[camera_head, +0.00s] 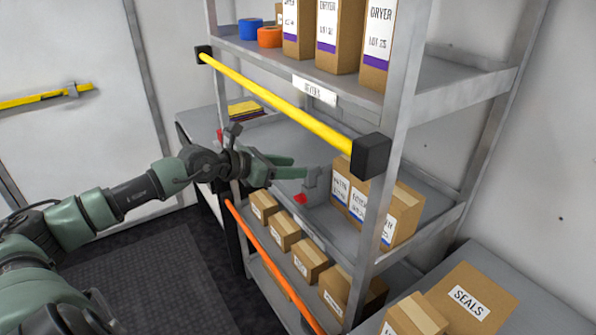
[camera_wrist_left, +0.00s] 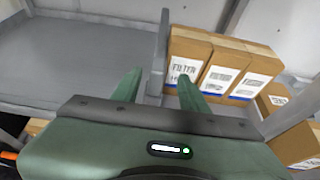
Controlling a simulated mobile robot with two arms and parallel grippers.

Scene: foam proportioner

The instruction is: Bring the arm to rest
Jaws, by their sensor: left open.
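My left gripper (camera_head: 296,167) reaches in from the left at the middle shelf of the rack. Its two green fingers are apart, and in the left wrist view the gripper (camera_wrist_left: 160,82) shows a gap between the fingertips. A grey upright piece (camera_head: 312,183) with a red part at its foot stands on the shelf just beyond the fingertips. In the wrist view this grey piece (camera_wrist_left: 158,55) appears between the fingertips; I cannot tell if they touch it. My right gripper is not in view.
Filter boxes (camera_head: 372,205) stand right of the gripper. A yellow bar (camera_head: 280,105) crosses the rack front above the arm, an orange bar (camera_head: 272,262) below it. Small cartons (camera_head: 284,230) line the lower shelf. The middle shelf (camera_wrist_left: 75,60) is bare on the left.

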